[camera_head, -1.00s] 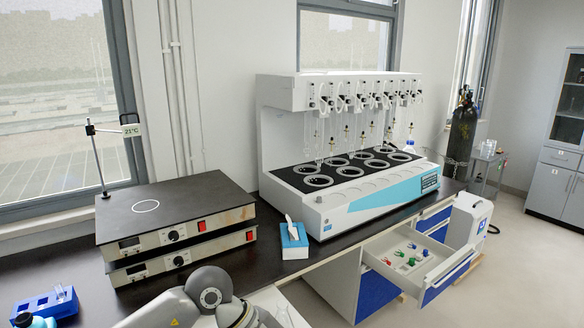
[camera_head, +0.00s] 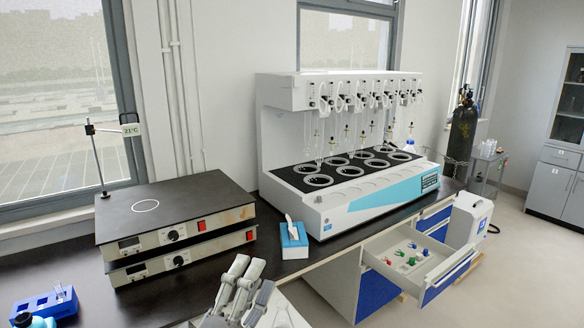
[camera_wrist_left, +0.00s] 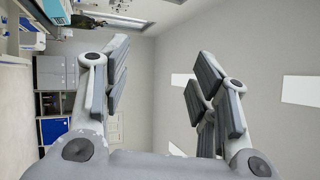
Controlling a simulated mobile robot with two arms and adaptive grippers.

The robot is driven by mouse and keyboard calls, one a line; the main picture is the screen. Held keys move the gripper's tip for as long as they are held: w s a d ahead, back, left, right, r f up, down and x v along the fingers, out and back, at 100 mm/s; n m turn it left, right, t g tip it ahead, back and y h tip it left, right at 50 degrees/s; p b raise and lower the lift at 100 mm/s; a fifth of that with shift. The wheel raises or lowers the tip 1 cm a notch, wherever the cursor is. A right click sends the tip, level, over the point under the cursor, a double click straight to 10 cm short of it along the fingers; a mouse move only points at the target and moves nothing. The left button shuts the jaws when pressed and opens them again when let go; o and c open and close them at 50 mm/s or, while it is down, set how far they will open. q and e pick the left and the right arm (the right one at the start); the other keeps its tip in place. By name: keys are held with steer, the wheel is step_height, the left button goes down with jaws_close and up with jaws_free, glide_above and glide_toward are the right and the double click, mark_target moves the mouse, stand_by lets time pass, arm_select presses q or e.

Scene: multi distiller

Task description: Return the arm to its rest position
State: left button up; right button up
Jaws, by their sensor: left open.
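My left gripper (camera_head: 246,290) shows at the bottom middle of the head view, in front of the bench and pointing up. In the left wrist view its two fingers (camera_wrist_left: 157,85) stand wide apart with nothing between them, against wall and ceiling. It touches nothing that I can see. My right gripper is not in view.
The multi distiller (camera_head: 335,140) stands on the dark bench (camera_head: 160,300). Two stacked hot plates (camera_head: 178,215) are at left and a blue tissue box (camera_head: 294,241) is in the middle. An open drawer (camera_head: 425,265) juts out at right.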

arm_select(q)
steer(key=s+a+f+n+g+y, duration=0.2)
steer(key=a+f+n+g+y, duration=0.25)
steer(key=f, duration=0.45)
steer(key=s+a+f+n+g+y, duration=0.2)
steer(key=a+f+n+y, duration=0.2)
steer(key=a+f+n, duration=0.3)
steer(key=s+a+f+n+g, duration=0.1)
steer(key=s+f+n+g, duration=0.35)
steer(key=s+f, duration=0.5)
steer(key=s+a+f+n+g, duration=0.1)
steer(key=s+f+n+g, duration=0.4)
steer(key=s, duration=0.7)
step_height(320, 180, down, 28)
steer(key=s+m+g, duration=0.1)
steer(key=s+g, duration=0.1)
steer(key=s+a+f+g, duration=0.1)
steer(key=s+a+f, duration=0.2)
steer(key=s+f, duration=1.3)
steer(key=shift+s+f+m+g+b, duration=0.2)
steer(key=shift+m+g+b, duration=0.1)
steer(key=shift+b, duration=0.1)
steer(key=shift+a, duration=0.1)
